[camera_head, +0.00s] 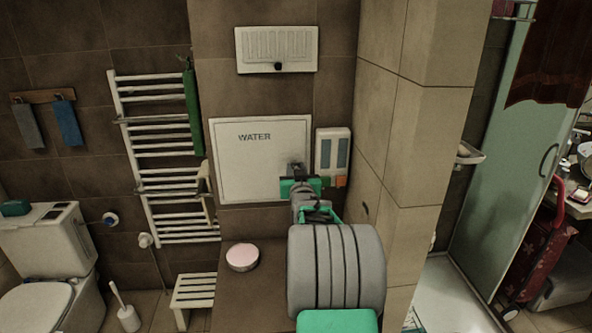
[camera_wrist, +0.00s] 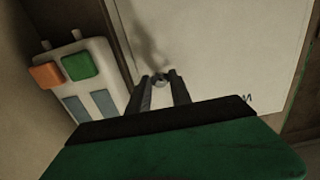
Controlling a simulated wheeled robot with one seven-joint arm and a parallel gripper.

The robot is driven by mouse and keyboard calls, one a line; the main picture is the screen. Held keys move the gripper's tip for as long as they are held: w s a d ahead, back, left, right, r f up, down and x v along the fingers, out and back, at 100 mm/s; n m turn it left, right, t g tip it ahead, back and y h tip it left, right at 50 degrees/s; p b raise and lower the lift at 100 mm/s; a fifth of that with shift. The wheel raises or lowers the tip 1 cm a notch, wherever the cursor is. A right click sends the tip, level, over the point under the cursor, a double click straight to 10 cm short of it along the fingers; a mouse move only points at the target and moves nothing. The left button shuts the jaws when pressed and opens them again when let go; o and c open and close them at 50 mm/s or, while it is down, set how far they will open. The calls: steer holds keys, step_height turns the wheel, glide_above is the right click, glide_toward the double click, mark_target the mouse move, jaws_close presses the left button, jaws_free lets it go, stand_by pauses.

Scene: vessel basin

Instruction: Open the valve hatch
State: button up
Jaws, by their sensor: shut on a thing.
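The valve hatch is a white panel (camera_head: 240,168) marked WATER, set flush in the brown tiled wall in the head view. It looks closed there. My gripper (camera_head: 297,170) is at the panel's lower right part, and my arm hides that corner. In the wrist view the panel (camera_wrist: 215,45) fills the upper right. The two dark fingers of my gripper (camera_wrist: 160,82) are shut on a small round metal knob (camera_wrist: 160,80) on the panel. The knob is mostly hidden between the fingertips.
A white switch box (camera_head: 332,150) with grey rockers is right of the hatch; the wrist view shows its orange button (camera_wrist: 46,75) and green button (camera_wrist: 81,67). A tiled wall corner (camera_head: 400,150) juts out at right. A round pink-topped tin (camera_head: 242,257) sits on the ledge below.

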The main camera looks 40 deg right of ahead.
jaws_close()
stand_by(0.9)
